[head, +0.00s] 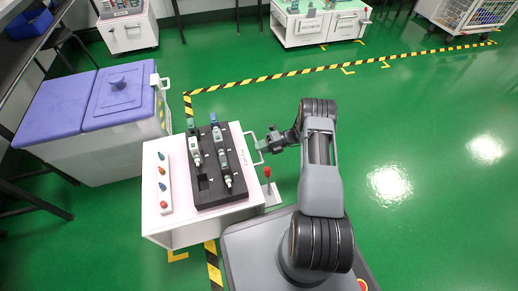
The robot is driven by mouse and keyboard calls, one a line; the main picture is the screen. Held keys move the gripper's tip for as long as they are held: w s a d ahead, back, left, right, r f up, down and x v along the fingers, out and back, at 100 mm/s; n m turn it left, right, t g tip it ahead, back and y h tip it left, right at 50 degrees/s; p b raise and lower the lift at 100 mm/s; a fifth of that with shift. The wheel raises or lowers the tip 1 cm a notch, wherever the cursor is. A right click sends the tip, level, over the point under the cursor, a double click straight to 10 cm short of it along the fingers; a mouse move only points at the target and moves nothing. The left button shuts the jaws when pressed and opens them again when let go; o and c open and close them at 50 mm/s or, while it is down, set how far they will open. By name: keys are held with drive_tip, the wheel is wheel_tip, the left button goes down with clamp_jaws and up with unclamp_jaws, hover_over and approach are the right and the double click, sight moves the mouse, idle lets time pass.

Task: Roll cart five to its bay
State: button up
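A white cart (215,222) stands just left of my base. Its top bears a black foam tray (210,200) with several handheld testers, and a white strip with coloured knobs. A small label by the handle is too small to read, so I cannot tell the cart's number. A pale handle (254,135) sticks out from the cart's right side. My gripper (262,145) is at this handle, pointing left. Its fingertips overlap the handle in the picture; whether they are closed on it cannot be told.
A lidded blue-and-white bin (98,115) stands close left of the cart. Black-and-yellow tape (265,78) runs along the floor. A red-knobbed lever (267,174) stands between cart and arm. White carts (318,25) stand at the back, a wire cage cart (470,14) far right. Right floor is clear.

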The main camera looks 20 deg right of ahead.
drive_tip(key=shift+o, duration=1)
drive_tip(key=shift+a, duration=0.3)
drive_tip(key=p+v, duration=0.2)
drive_tip(key=v, duration=1.1)
drive_tip(key=shift+d, duration=0.4)
